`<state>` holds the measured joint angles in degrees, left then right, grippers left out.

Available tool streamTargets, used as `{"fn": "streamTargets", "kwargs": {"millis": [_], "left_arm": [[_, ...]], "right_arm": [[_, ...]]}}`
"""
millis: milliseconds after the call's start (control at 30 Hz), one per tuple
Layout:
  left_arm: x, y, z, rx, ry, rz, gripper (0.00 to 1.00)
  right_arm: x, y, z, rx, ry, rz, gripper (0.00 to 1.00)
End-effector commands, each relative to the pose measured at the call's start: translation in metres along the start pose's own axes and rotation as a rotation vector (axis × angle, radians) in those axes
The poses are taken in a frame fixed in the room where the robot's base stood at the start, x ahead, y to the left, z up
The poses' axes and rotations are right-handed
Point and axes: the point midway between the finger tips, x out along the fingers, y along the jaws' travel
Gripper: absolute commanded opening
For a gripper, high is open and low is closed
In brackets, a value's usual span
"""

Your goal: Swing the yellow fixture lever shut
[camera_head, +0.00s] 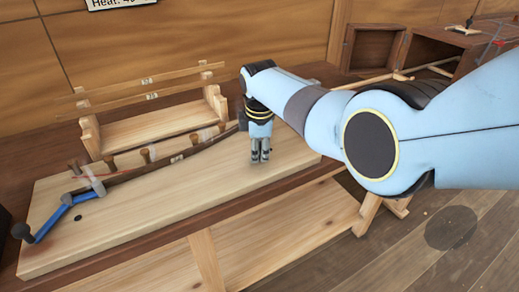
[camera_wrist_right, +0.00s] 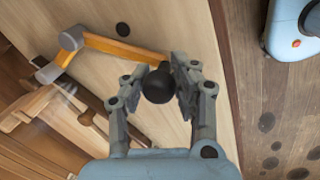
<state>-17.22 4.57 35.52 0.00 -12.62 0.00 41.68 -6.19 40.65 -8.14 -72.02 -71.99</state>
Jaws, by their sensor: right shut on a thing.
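The yellow lever (camera_wrist_right: 125,50) shows in the right wrist view as a bent orange-yellow bar. It runs from a grey joint at its left end to a round black knob (camera_wrist_right: 158,87). My right gripper (camera_wrist_right: 160,76) is shut on the knob, a finger on either side. In the head view my right gripper (camera_head: 260,157) points down over the right part of the pale board (camera_head: 190,195). The yellow lever cannot be made out in the head view. My left gripper is not in view.
A blue lever (camera_head: 62,212) with a black knob lies at the board's left end. A long dark curved strip (camera_head: 185,155) with several wooden pegs runs along the board. A wooden rack (camera_head: 155,115) stands behind. The board's front middle is clear.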

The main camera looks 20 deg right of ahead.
Motion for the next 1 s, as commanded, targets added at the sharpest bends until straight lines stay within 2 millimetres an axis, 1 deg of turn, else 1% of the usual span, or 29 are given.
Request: {"fn": "streamTargets", "kwargs": {"millis": [33, 233, 267, 533, 667, 767, 867, 1000], "left_arm": [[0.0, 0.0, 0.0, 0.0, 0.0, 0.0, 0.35], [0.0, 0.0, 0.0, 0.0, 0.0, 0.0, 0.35], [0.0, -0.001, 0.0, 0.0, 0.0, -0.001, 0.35], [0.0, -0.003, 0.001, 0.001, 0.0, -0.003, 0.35], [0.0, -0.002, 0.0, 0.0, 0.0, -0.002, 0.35], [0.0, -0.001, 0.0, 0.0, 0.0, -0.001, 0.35], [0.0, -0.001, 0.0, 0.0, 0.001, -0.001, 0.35], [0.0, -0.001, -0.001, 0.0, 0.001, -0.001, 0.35]], "right_arm": [[-0.004, 0.005, -0.004, 0.001, 0.009, 0.012, 0.27], [-0.003, 0.003, -0.003, 0.0, 0.007, 0.009, 0.53], [-0.003, 0.003, -0.003, 0.0, 0.006, 0.008, 0.55], [-0.002, 0.002, -0.001, 0.0, 0.003, 0.004, 0.55], [-0.01, 0.002, -0.001, -0.001, 0.003, 0.005, 0.55], [-0.023, 0.002, -0.001, -0.001, 0.004, 0.008, 0.55], [-0.044, 0.002, -0.002, 0.0, 0.004, 0.009, 0.55], [-0.076, 0.002, -0.002, 0.0, 0.005, 0.009, 0.55]]}}
